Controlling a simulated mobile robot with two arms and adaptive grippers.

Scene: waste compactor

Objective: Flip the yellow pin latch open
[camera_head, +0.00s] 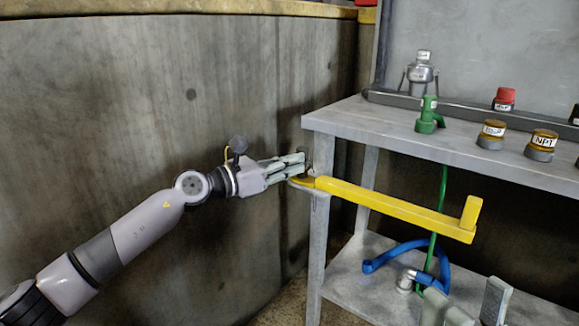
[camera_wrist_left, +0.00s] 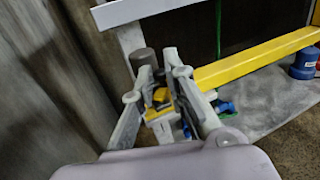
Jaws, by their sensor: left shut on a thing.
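A small yellow piece, the yellow pin latch (camera_wrist_left: 160,98), shows between the fingers in the left wrist view. My left gripper (camera_head: 303,162) reaches in from the left to the front left corner of the grey workbench and is shut on the latch. Its fingers also show in the left wrist view (camera_wrist_left: 160,88), partly hiding the latch. In the head view the fingers mostly hide the latch. A long yellow bar (camera_head: 390,206) runs right from just below the fingertips and ends in an upright block. My right gripper (camera_head: 465,306) shows at the bottom edge with its fingers apart, empty.
The grey workbench (camera_head: 370,125) carries a green valve (camera_head: 428,116), brown-capped fittings (camera_head: 491,134) and a red-capped one (camera_head: 504,98). A blue hose (camera_head: 385,258) and a green hose (camera_head: 440,215) are below. A concrete wall (camera_head: 130,100) stands close behind my left arm.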

